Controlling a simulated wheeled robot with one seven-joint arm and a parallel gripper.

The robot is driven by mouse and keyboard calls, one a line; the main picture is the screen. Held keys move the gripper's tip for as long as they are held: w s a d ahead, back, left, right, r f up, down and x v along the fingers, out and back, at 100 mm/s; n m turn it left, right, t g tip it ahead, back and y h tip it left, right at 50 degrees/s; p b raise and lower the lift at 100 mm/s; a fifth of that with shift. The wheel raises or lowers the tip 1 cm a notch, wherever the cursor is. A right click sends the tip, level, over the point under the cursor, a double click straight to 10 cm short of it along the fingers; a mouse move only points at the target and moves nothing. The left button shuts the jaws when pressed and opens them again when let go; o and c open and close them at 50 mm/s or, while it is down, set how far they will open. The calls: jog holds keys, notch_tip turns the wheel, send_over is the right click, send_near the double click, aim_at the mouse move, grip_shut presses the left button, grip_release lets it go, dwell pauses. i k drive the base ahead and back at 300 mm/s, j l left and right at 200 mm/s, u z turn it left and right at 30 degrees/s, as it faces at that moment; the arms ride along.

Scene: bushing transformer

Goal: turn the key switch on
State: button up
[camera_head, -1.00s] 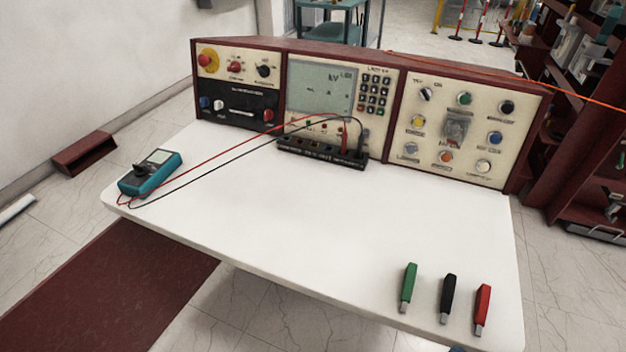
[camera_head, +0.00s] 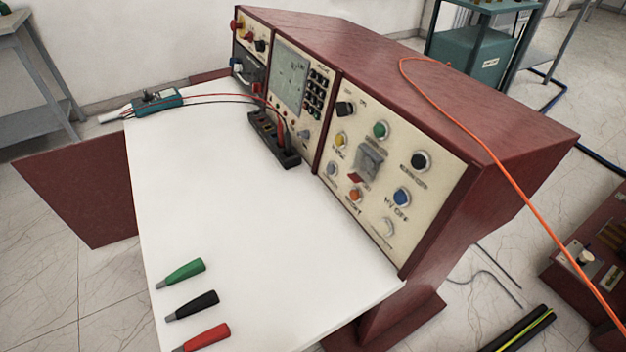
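The control console stands at the back of a white worktop (camera_head: 250,240). Its right panel (camera_head: 333,182) carries several round knobs and buttons. A black knob (camera_head: 345,108) sits at that panel's top left beside small lettering, and another black knob (camera_head: 418,161) at its top right. I cannot tell for sure which control is the key switch, and no separate key is clear. A green button (camera_head: 380,130), a blue button (camera_head: 401,197) and a grey covered box (camera_head: 369,160) are on the same panel. My gripper is not in view.
Green (camera_head: 185,272), black (camera_head: 195,304) and red (camera_head: 205,337) handles lie on the worktop's near left. A teal meter (camera_head: 157,103) with leads lies at the far left. An orange cable (camera_head: 510,180) hangs over the console's right side. The worktop's middle is clear.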

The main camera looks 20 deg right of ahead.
aim_at(343, 108)
jog(key=k+l, duration=0.15)
jog(key=l, duration=0.25)
jog(key=j+u, duration=0.15)
jog(key=u, duration=0.3)
jog(key=i+j+u, duration=0.1)
jog(key=u, duration=0.3)
jog(key=i+u, duration=0.15)
jog(key=u, duration=0.3)
jog(key=i+j+u, duration=0.1)
jog(key=i, duration=0.25)
jog(key=i+j, duration=0.1)
jog(key=i, duration=0.25)
jog(key=i+z, duration=0.2)
jog(key=z, duration=0.15)
jog(key=i+j+z, duration=0.1)
jog(key=z, duration=0.25)
jog(key=i+j+z, duration=0.2)
jog(key=z, duration=0.15)
